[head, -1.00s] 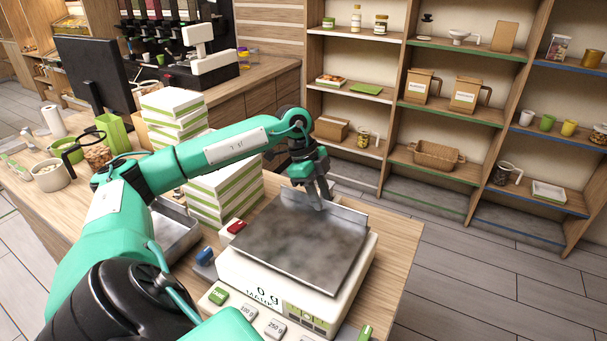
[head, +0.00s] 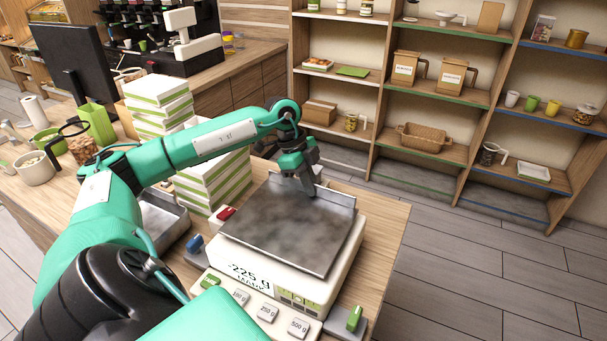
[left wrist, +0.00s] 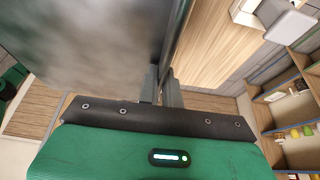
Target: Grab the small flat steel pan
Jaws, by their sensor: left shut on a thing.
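The flat steel pan (head: 280,232), a mottled grey square plate with a raised rim at its back, is over the white scale (head: 250,266). The scale display reads "-225 g". My left gripper (head: 308,186) is shut on the pan's back rim, pointing down. In the left wrist view the pan (left wrist: 80,45) fills the upper left, and the gripper's fingers (left wrist: 161,88) are at its rim. Whether the pan is clear of the scale I cannot tell. My right gripper is not in view.
A stack of white-green boxes (head: 218,182) stands close behind and left of the scale. A steel tray (head: 160,228) lies at left.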

